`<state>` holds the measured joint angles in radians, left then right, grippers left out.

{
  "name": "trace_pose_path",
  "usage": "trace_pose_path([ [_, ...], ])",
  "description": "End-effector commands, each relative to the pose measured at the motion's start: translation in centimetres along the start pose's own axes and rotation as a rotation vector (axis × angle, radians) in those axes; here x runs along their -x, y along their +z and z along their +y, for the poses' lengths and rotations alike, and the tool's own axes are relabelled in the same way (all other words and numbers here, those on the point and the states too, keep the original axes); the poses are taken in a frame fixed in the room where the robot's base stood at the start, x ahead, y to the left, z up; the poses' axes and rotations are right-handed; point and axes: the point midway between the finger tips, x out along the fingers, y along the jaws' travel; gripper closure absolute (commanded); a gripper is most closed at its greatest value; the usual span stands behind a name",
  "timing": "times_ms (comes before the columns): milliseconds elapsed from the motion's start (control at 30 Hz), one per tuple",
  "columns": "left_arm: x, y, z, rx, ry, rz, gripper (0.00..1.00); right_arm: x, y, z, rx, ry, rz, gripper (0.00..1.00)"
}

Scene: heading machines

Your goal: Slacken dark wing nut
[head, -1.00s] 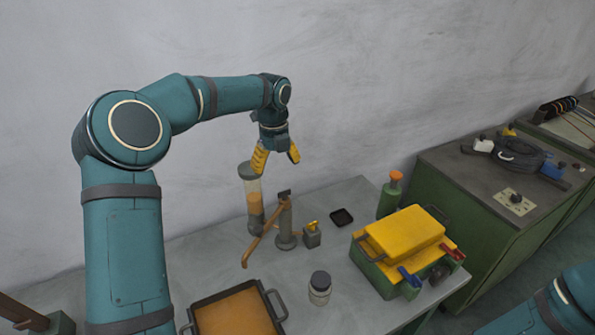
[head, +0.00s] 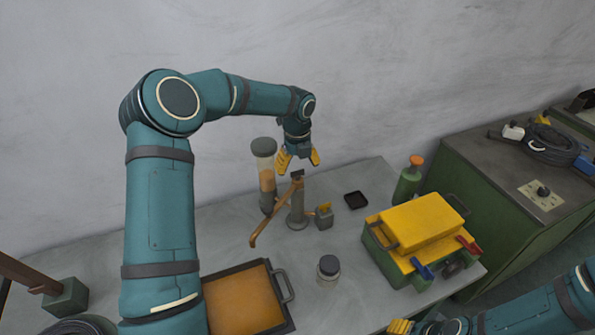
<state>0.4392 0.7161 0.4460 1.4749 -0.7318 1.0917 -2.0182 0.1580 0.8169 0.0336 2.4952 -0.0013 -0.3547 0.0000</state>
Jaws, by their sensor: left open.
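A dark piece that looks like the wing nut (head: 297,174) sits on top of an upright grey post (head: 297,205) on the table. A brown lever slants down to the left from the post. My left gripper (head: 299,164) is open, pointing down, with its yellow fingers just above and around the dark piece in the picture. I cannot tell whether they touch it. My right gripper (head: 400,326) shows only partly at the bottom edge, its yellow fingertips close together; its opening is unclear.
A tall clear cylinder (head: 266,178) stands close left of the post. A small grey block with a yellow top (head: 324,216) stands close right. A black dish (head: 355,200), a jar (head: 328,270), a green-yellow toolbox (head: 412,224) and an orange-filled tray (head: 288,325) share the table.

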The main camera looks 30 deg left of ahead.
Motion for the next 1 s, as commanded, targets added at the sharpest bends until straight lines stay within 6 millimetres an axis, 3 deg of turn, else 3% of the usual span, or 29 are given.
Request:
trace_pose_path([
  [200, -2.2, 0.0, 0.0, 0.002, 0.001, 0.001, 0.22, 0.1, 0.0, -0.1, 0.0, 0.0, 0.0, 0.53],
  [567, -2.6, 0.0, 0.0, 0.001, 0.001, 0.0, 0.22, 0.1, 0.0, -0.1, 0.0, 0.0, 0.0, 0.53],
  [767, -2.6, 0.0, 0.0, 0.001, 0.001, 0.0, 0.88, 0.1, 0.0, -0.1, 0.0, 0.0, 0.0, 0.53],
  [800, -2.6, 0.0, 0.0, 0.001, 0.001, 0.0, 0.94, 0.1, 0.0, -0.1, 0.0, 0.0, 0.0, 0.53],
  [1000, -2.6, 0.0, 0.0, 0.008, 0.001, -0.001, 0.94, 0.1, 0.0, -0.1, 0.0, 0.0, 0.0, 0.53],
])
